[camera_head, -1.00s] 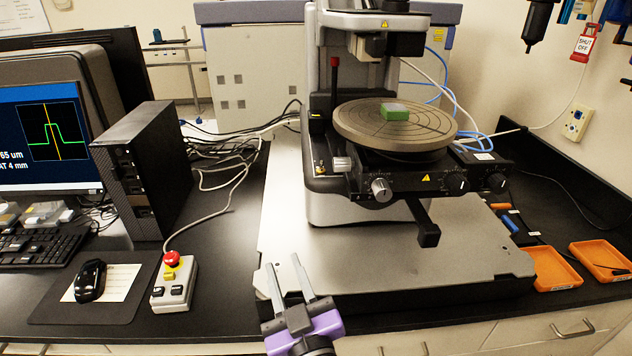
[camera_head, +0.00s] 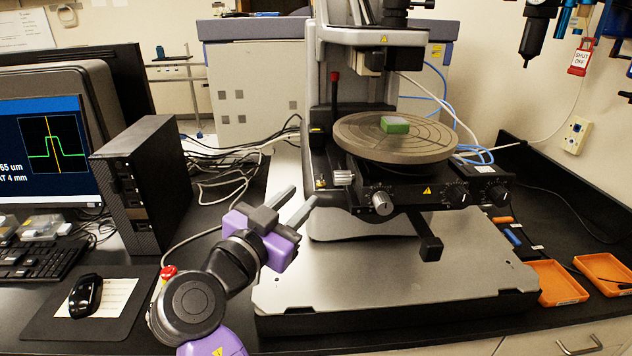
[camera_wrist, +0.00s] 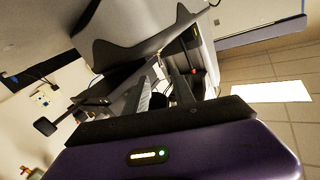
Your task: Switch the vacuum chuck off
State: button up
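The round grey chuck (camera_head: 360,138) of the profiler carries a small green block with a pale top (camera_head: 395,124). Below it, the black front panel (camera_head: 415,190) has a silver knob (camera_head: 382,203) and black knobs (camera_head: 458,195) on the right. A smaller ribbed silver knob (camera_head: 343,178) and a small brass-coloured part (camera_head: 320,183) sit at the panel's left end. I cannot tell which control is the vacuum switch. My gripper (camera_head: 301,197) is open and empty, its fingers pointing toward the panel's left end, apparently short of it. The wrist view shows dark machine parts beyond the fingers.
The black lever (camera_head: 430,247) juts forward below the panel. A red-button control box (camera_head: 168,271) is mostly hidden behind my arm. A computer tower (camera_head: 140,185) stands left. Orange trays (camera_head: 556,283) lie right. The front of the metal base plate (camera_head: 390,285) is clear.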

aim_at(321, 177)
jog(key=p+x, duration=0.2)
jog(key=x, duration=0.5)
jog(key=shift+w+d, duration=0.15)
jog(key=shift+w, duration=0.2)
grip_shut()
